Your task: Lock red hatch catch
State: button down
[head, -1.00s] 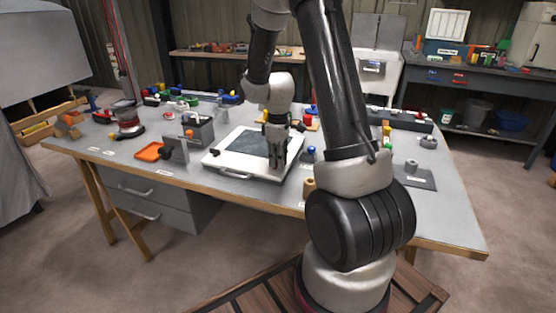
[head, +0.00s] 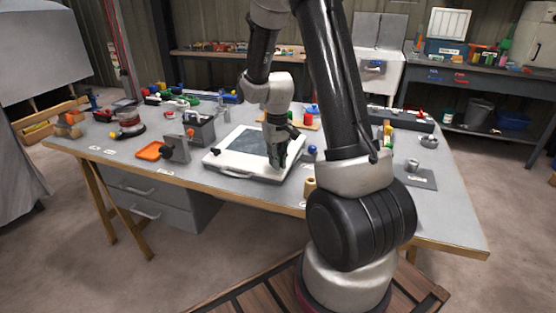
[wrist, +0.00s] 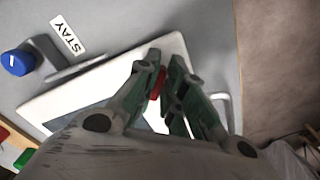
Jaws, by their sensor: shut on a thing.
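The white hatch (head: 228,165) with a dark glass pane lies on the grey bench, and its white frame also shows in the wrist view (wrist: 173,50). The red catch (wrist: 157,85) shows between the fingers in the wrist view. My gripper (head: 278,168) points down at the right part of the hatch. In the wrist view my gripper (wrist: 168,80) is shut on the red catch, with a green-padded finger on each side. The fingers hide most of the catch, so its exact angle cannot be told. In the head view the catch is hidden behind the gripper.
A blue knob (wrist: 18,62) and a STAY label (wrist: 68,36) are beside the hatch. A grey metal bracket (head: 176,148) and an orange tray (head: 150,151) stand left of it. A tan cylinder (head: 310,185) is near the front edge. The front-left bench top is mostly clear.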

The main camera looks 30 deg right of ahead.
aim_at(274, 170)
jog(key=m, duration=0.5)
jog(key=shift+w+a, duration=0.1)
jog(key=shift+a, duration=0.2)
jog(key=shift+w+a+m, duration=0.15)
jog(key=shift+m, duration=2.25)
jog(key=c, duration=1.5)
grip_release()
notch_tip(274, 170, up, 12)
